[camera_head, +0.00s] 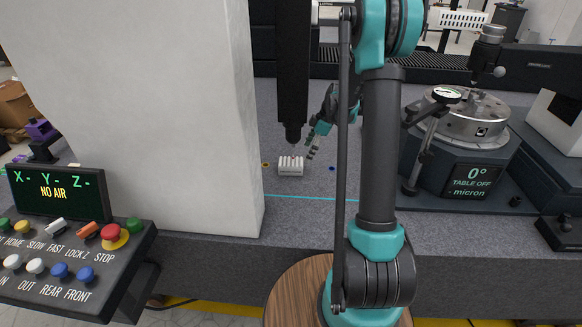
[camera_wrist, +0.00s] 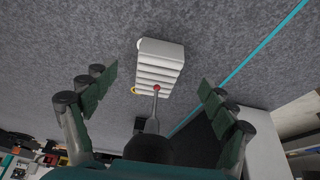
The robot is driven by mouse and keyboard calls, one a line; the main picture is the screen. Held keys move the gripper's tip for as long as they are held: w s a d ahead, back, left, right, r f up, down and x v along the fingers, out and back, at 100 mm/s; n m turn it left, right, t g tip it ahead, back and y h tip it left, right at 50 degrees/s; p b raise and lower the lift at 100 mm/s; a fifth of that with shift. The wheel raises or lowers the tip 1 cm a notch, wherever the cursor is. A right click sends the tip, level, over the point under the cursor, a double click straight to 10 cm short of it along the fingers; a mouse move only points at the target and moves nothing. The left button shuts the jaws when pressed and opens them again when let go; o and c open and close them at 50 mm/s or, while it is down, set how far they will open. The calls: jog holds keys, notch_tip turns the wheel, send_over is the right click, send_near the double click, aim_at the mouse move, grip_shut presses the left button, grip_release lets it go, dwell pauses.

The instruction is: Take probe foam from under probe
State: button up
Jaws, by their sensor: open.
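The probe foam (camera_head: 290,166) is a small white ribbed block on the grey granite bed. The black probe (camera_head: 293,131) hangs above it from a dark vertical column. In the wrist view the foam (camera_wrist: 160,62) lies ahead of my fingers, and the probe's thin stylus with a red ball tip (camera_wrist: 156,88) overlaps its near end. I cannot tell whether the ball touches the foam. My gripper (camera_head: 312,146) is just right of the foam and probe. It is open and empty, its two fingers (camera_wrist: 158,84) spread wide on either side of the foam in the wrist view.
A white pillar (camera_head: 150,110) stands left of the foam. A control panel (camera_head: 75,245) is at the lower left. A round table unit (camera_head: 470,150) reading "TABLE OFF" is to the right. A cyan line (camera_head: 310,198) crosses the bed in front, where the granite is mostly clear.

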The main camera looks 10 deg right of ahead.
aim_at(302, 161)
jog(key=shift+x, duration=2.6)
jog(key=c, duration=1)
jog(key=shift+c, duration=0.2)
jog(key=shift+a+r, duration=0.1)
jog(key=shift+r, duration=0.2)
